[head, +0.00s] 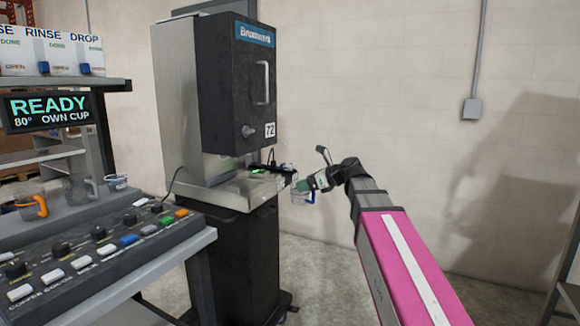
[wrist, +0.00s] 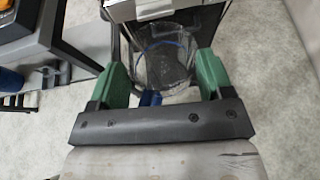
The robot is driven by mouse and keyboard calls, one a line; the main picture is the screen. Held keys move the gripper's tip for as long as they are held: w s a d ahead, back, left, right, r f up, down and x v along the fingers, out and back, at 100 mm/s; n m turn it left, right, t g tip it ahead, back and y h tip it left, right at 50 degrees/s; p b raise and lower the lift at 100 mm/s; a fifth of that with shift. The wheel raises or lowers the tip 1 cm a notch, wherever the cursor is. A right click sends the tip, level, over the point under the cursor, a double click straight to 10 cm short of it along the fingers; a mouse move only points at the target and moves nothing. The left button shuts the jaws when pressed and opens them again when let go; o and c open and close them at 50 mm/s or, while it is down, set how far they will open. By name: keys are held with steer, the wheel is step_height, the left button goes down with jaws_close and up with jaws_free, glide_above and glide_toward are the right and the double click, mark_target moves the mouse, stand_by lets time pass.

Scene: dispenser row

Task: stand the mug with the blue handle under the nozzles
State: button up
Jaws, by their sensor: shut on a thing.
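A clear mug (head: 303,197) with a blue handle is in my gripper (head: 304,184), in the air at the right edge of the dark dispenser's metal ledge (head: 235,192). In the wrist view my gripper (wrist: 162,78) has its two green fingers on either side of the clear mug (wrist: 165,62), seen from above. Its blue handle (wrist: 150,98) points back toward my palm. The mug appears to be empty. I cannot make out the nozzles in either view.
A panel of coloured buttons (head: 90,250) fills the lower left. A mug with an orange handle (head: 32,206), a grey mug (head: 80,188) and a small cup (head: 116,182) stand behind it. A "READY 80° OWN CUP" display (head: 48,110) hangs above. Floor right of the dispenser is clear.

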steer(key=a+r, duration=0.6)
steer(key=r, duration=0.1)
steer(key=shift+s+a+r+x, duration=0.1)
steer(key=shift+a+r+x, duration=0.35)
steer(key=shift+x, duration=2.55)
steer(key=shift+s+a+r+x, duration=0.15)
steer(key=shift+r+x, duration=0.55)
steer(key=shift+x, duration=2.3)
steer(key=shift+a+r+x, duration=0.3)
steer(key=shift+r+x, duration=0.25)
steer(key=shift+x, duration=2.45)
steer(key=shift+f, duration=0.55)
